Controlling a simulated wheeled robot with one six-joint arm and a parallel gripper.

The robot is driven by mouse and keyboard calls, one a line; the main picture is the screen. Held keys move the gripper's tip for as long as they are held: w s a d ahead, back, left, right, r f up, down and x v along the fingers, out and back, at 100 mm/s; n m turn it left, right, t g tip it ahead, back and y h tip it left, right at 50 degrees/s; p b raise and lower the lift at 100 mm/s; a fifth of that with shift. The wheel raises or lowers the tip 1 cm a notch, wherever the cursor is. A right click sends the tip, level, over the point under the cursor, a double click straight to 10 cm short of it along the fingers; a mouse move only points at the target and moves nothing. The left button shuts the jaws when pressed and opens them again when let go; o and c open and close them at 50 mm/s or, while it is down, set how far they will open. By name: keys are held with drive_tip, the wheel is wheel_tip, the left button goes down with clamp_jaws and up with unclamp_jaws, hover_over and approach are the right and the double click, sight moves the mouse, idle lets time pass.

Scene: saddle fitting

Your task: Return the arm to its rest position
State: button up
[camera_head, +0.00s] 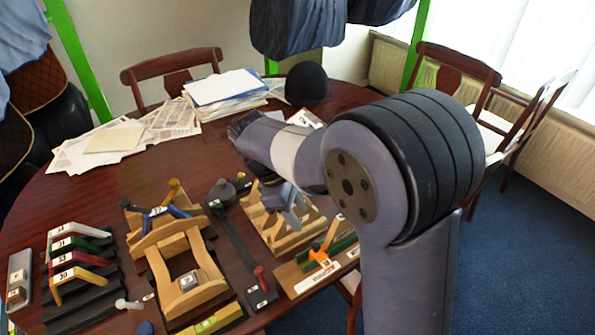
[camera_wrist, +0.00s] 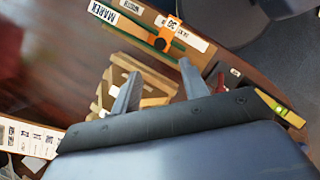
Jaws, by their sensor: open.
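My gripper (camera_head: 285,197) hangs over the right part of the round table (camera_head: 90,195), above a light wooden frame (camera_head: 262,222). In the wrist view my gripper (camera_wrist: 160,70) has its two fingers apart, with nothing between them. The wooden frame (camera_wrist: 112,70) shows behind the fingers; I cannot tell the exact gap between them. My grey arm rises in the right foreground of the head view, bends at a large dark joint and reaches left over the table. It hides part of the table's right side.
A larger wooden frame (camera_head: 153,250), a rack of coloured handles (camera_head: 80,262), a dark rail (camera_head: 238,245) and a labelled board with an orange tool (camera_head: 322,258) crowd the front. Papers (camera_head: 225,88) and a black helmet (camera_head: 306,84) lie behind. Chairs (camera_head: 455,68) surround the table.

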sight(314, 244)
drive_tip(key=b+x, duration=0.1)
drive_tip(key=x, duration=1)
drive_tip(key=shift+s+a, duration=0.1)
drive_tip(key=shift+a, duration=0.05)
drive_tip(key=shift+v, duration=1)
drive_tip(key=shift+a+r, duration=0.15)
drive_tip(key=shift+r, duration=0.2)
